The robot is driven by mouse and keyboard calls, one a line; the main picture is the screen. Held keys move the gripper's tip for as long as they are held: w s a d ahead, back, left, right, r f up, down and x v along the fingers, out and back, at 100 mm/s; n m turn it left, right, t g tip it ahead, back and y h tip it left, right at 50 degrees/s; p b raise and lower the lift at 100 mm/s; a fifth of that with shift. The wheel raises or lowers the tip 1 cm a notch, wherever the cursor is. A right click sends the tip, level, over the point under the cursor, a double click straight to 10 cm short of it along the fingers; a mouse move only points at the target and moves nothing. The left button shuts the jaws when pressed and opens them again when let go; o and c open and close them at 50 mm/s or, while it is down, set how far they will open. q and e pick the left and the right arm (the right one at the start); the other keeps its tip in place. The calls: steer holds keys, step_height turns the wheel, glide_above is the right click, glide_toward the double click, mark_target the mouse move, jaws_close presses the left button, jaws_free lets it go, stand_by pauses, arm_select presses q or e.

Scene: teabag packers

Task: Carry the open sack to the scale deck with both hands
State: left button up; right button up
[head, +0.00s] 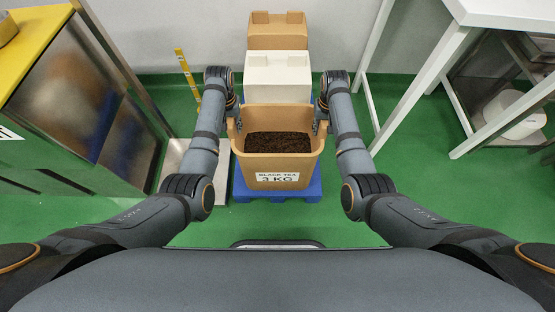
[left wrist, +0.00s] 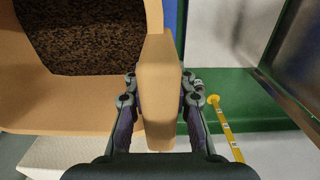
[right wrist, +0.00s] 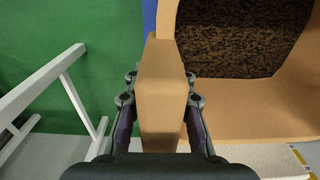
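The open sack (head: 276,180) is a tan, box-like bag filled with dark tea, its front label reading "BLACK TEA 3 KG". It is upright over a blue pallet (head: 242,189); I cannot tell whether it touches it. My left gripper (left wrist: 159,88) has its fingers on both sides of the sack's left edge tab (left wrist: 160,105). My right gripper (right wrist: 161,88) holds the right edge tab (right wrist: 162,100) the same way. Both look closed against the tabs. A pale flat plate, seemingly the scale deck (head: 216,187), lies on the floor just left of the pallet, partly hidden by my left arm.
A white box (head: 278,80) and another tan sack (head: 277,28) stand in a row behind. A yellow marked post (head: 186,70) rises at the left. A steel cabinet (head: 75,100) stands left, a white-legged table (head: 430,75) right. Green floor is open beside the pallet on the right.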

arm_select(q)
jaws_close()
arm_select(e)
jaws_close()
